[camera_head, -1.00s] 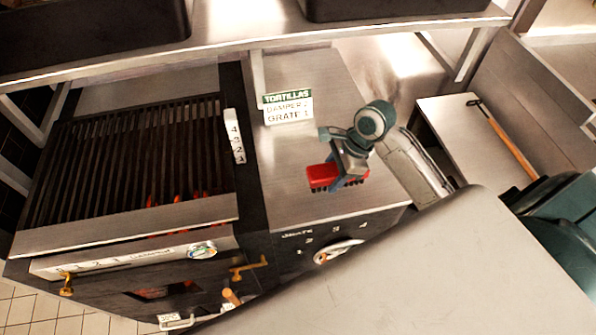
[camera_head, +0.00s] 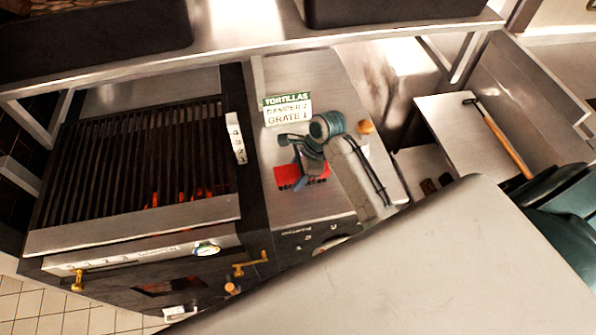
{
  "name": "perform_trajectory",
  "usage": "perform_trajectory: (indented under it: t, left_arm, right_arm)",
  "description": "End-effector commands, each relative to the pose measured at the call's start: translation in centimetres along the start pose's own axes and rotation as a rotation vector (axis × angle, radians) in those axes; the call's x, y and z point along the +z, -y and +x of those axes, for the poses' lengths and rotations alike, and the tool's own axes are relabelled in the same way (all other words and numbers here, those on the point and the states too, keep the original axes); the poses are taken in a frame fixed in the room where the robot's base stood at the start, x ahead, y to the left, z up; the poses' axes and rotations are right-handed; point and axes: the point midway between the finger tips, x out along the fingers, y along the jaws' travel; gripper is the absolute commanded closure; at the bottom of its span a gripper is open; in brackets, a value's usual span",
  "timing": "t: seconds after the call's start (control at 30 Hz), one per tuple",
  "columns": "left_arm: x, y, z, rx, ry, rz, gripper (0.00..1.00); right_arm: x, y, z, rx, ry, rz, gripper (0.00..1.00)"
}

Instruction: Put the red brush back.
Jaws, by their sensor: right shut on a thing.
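The red brush (camera_head: 287,177) has a red block with dark bristles on its underside. It is over the steel counter to the right of the grill, below the tortillas sign. My right gripper (camera_head: 305,181) is shut on it from above, and the fingers cover its middle. I cannot tell whether the bristles touch the counter. My left gripper is not in view.
The slatted grill (camera_head: 135,165) with glowing coals lies at left. The tortillas sign (camera_head: 288,110) stands at the counter's back. A steel shelf edge (camera_head: 240,59) crosses above. A wooden-handled tool (camera_head: 503,140) lies on the side table (camera_head: 455,120) at right.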

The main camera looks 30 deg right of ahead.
Motion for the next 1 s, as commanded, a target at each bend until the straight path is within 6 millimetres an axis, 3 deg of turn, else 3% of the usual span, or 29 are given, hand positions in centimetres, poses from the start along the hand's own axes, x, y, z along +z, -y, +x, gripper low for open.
perform_trajectory:
  t: [0.37,0.4,0.5,0.8,1.0]
  left_arm:
    - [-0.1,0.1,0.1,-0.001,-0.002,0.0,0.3]
    - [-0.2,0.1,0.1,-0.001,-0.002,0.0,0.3]
    - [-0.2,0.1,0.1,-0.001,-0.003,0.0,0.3]
    - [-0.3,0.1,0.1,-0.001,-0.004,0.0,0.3]
    - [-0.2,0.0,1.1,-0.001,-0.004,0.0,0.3]
  right_arm:
    - [-0.2,0.0,0.5,0.001,0.0,0.0,0.74]
    - [-0.2,0.0,0.4,0.001,0.0,0.0,0.45]
    - [-0.2,0.0,0.4,0.001,0.0,0.0,0.31]
    - [-0.1,0.0,0.2,-0.001,0.0,-0.001,0.31]
    - [-0.2,0.1,-2.2,-0.005,-0.002,-0.003,0.31]
